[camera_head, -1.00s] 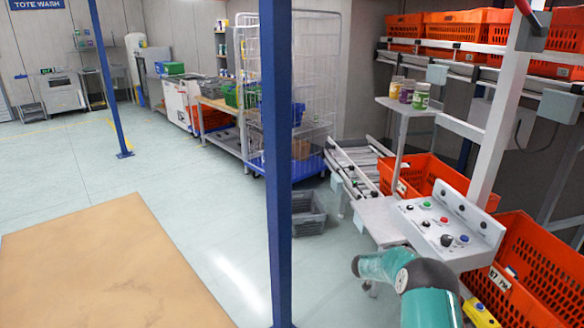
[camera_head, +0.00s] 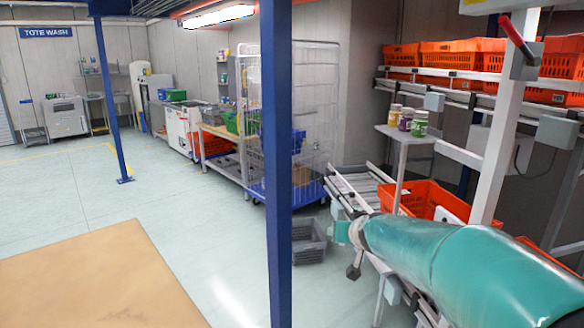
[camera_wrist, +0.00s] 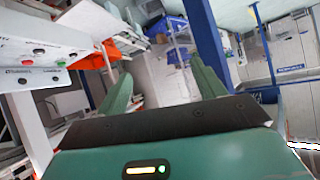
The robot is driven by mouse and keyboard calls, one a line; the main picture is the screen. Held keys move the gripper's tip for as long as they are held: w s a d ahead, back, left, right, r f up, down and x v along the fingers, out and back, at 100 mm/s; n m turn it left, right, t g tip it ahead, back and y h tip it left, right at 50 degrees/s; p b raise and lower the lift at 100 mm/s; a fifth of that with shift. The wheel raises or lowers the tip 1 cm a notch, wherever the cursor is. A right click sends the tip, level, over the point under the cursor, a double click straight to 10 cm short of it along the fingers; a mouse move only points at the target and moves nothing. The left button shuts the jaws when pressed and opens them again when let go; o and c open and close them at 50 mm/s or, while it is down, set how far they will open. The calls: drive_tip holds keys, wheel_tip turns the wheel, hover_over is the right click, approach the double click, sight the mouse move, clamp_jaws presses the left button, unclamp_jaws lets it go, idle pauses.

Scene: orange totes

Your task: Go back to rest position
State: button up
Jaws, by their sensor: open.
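My gripper (camera_wrist: 160,82) shows in the wrist view with its two teal fingers spread wide and nothing between them. In the head view my teal arm reaches in from the lower right, and its grey wrist end stands in front of the roller conveyor area. The arm hides the button panel there. In the wrist view the white button panel (camera_wrist: 45,52) with red and green buttons is at the upper left, apart from the fingers.
A blue post (camera_head: 278,190) stands left of my arm. An orange tote (camera_head: 425,198) sits behind the arm, and more orange totes (camera_head: 450,55) line the upper rack. A small shelf (camera_head: 405,134) holds several jars (camera_head: 404,120). A grey crate (camera_head: 308,243) lies on the floor. The left floor is open.

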drive_tip(key=s+f+g, duration=0.1)
drive_tip(key=s+g, duration=0.2)
drive_tip(key=s, duration=1.4)
drive_tip(key=s+d+f+g+h, duration=0.1)
drive_tip(key=s+f+g, duration=0.1)
drive_tip(key=s, duration=1.6)
drive_tip(key=shift+d+f+g, duration=0.15)
drive_tip(key=shift+d+g, duration=0.15)
drive_tip(key=shift+g, duration=0.1)
drive_tip(key=c, duration=0.6)
drive_tip(key=shift+c, duration=0.6)
drive_tip(key=shift+d, duration=0.2)
